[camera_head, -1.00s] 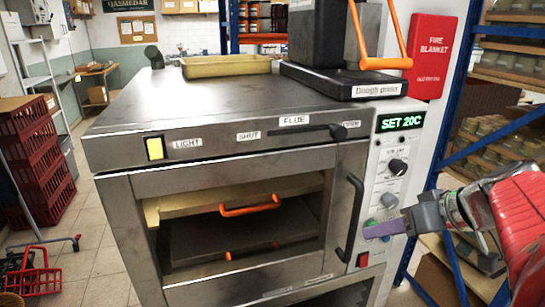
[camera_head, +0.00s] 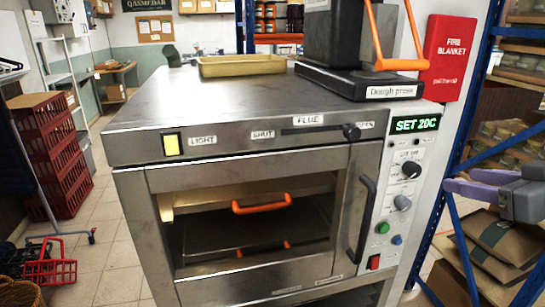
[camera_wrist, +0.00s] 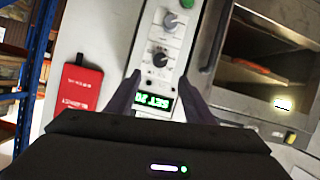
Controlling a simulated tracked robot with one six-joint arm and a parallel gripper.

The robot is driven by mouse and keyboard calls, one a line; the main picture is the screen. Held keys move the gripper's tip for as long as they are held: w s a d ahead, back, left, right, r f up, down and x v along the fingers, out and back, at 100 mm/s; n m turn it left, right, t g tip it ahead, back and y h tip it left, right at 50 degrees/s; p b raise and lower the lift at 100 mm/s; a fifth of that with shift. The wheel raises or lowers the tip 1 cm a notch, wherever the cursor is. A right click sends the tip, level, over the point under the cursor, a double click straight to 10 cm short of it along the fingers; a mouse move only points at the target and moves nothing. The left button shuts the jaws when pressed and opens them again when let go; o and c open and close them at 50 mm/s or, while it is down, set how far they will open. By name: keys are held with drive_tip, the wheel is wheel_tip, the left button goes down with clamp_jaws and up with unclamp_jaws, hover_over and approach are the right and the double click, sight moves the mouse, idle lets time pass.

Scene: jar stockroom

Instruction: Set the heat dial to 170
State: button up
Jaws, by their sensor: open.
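The oven's control panel (camera_head: 389,211) is on the right of its front. Its green display (camera_head: 415,124) reads SET 20C; it shows upside down in the wrist view (camera_wrist: 156,104). Below the display is a black knob (camera_head: 411,169), also in the wrist view (camera_wrist: 160,57); a grey knob (camera_head: 402,202) is lower, also in the wrist view (camera_wrist: 171,21). Their labels are too small to read, so I cannot tell for sure which is the heat dial. My gripper (camera_head: 463,181) is open and empty, right of the panel. In the wrist view its purple fingers (camera_wrist: 160,76) flank the display, apart from both knobs.
A green button (camera_head: 382,227), a blue button (camera_head: 397,239) and a red switch (camera_head: 374,262) sit below the knobs. The oven door's dark handle (camera_head: 362,219) stands out left of the panel. A blue-framed shelf (camera_head: 455,245) with boxes is on the right.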

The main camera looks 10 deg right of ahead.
sight(416, 172)
drive_tip(key=shift+w, duration=0.1)
drive_tip(key=x, duration=1.3)
drive_tip(key=shift+w+f, duration=0.15)
drive_tip(key=shift+w, duration=0.15)
drive_tip(key=shift+c, duration=0.6)
drive_tip(key=c, duration=0.9)
